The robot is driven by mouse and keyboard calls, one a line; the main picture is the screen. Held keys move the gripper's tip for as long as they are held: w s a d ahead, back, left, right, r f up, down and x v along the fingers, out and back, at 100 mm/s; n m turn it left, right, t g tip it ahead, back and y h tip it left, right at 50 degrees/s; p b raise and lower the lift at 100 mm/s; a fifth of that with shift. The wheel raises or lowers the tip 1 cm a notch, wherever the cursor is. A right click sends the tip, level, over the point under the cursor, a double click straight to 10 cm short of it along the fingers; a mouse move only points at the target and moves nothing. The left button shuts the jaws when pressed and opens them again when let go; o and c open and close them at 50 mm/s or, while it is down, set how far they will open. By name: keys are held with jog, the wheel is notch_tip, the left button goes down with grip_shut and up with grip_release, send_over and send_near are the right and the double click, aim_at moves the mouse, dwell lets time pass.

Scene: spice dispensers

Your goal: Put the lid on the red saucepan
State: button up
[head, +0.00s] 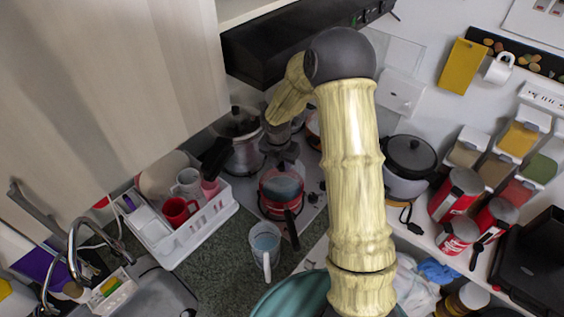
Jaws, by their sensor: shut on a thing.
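The red saucepan (268,205) stands on the stove in the middle of the head view, with its black handle pointing toward the lower right. My gripper (286,158) reaches down from the upper right, above the pan's back side. It is shut on what looks like the knob of the glass lid (283,183). The lid appears as a grey-blue, see-through disc over the pan's opening. I cannot tell whether it rests on the rim or hangs just above it. The fingertips are small and dark, and the grasp is partly hidden.
A silver pot (243,155) stands behind and left of the saucepan. A white dish rack (205,225) with cups stands left. A clear measuring jug (265,245) stands in front. A rice cooker (405,182) and red canisters (452,198) stand right, beyond my arm. A cabinet (100,95) fills the upper left.

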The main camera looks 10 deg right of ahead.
aim_at(281, 174)
jog(key=shift+f, duration=0.1)
notch_tip(281, 174, down, 4)
jog(key=b, duration=0.3)
jog(key=shift+s+r, duration=0.1)
jog(key=shift+r, duration=0.15)
jog(key=shift+f+b, duration=0.4)
jog(key=shift+f, duration=0.15)
jog(key=shift+f+p, duration=0.35)
jog(key=shift+f, duration=0.05)
dwell(1.0)
jog(key=o, duration=1.6)
